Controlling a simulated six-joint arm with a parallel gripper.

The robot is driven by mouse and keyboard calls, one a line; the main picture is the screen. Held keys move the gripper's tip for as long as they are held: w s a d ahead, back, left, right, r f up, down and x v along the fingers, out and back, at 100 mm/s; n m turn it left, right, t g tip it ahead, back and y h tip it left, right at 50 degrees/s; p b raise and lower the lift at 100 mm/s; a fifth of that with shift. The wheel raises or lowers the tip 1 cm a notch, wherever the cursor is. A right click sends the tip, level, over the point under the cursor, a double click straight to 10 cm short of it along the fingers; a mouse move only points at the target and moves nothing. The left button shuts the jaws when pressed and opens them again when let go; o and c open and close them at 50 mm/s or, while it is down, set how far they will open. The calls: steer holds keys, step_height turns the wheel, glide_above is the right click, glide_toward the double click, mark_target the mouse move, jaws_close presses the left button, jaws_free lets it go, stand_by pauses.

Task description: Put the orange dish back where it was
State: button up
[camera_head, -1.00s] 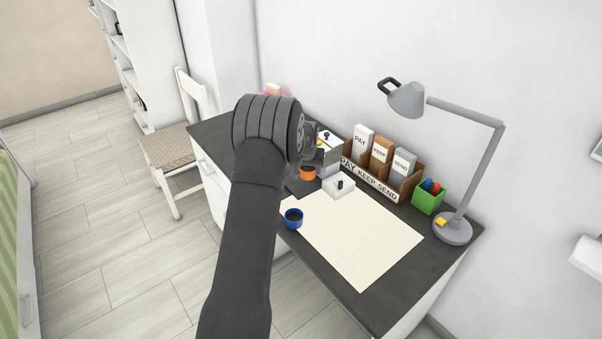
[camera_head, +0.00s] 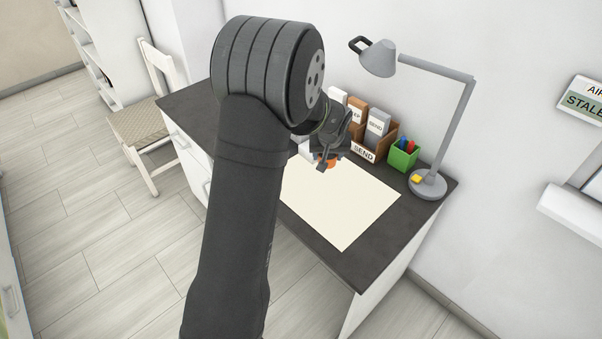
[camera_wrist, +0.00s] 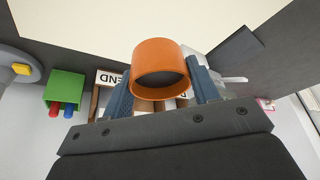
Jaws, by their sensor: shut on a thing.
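The orange dish (camera_head: 329,162) is small and round. It is held between the two fingers of my gripper (camera_head: 333,150) over the far part of the cream sheet (camera_head: 340,205) in the head view. In the wrist view the orange dish (camera_wrist: 160,55) fills the middle, its dark inside facing the camera, with a blue-grey finger on each side. My gripper (camera_wrist: 162,85) is shut on it. The gap between dish and desk is hard to judge. My arm covers the left part of the sheet, and the blue cup is not visible now.
The dark desk (camera_head: 370,242) carries a wooden letter rack (camera_head: 391,133), a green pen holder (camera_head: 404,155) with pens and a grey lamp (camera_head: 428,184) at the right. The sheet's front right part is clear. A white chair (camera_head: 150,110) stands beyond the desk's left end.

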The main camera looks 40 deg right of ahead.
steer(key=shift+s+a, duration=0.3)
steer(key=shift+s, duration=0.6)
steer(key=shift+a+f, duration=0.15)
steer(key=shift+f, duration=0.1)
glide_above(302, 173)
steer(key=s+a, duration=0.1)
step_height(302, 173, down, 7)
steer(key=shift+r, duration=0.1)
steer(key=shift+f, duration=1.95)
steer(key=shift+f, duration=0.1)
steer(key=o, duration=1.1)
steer(key=shift+c, duration=0.2)
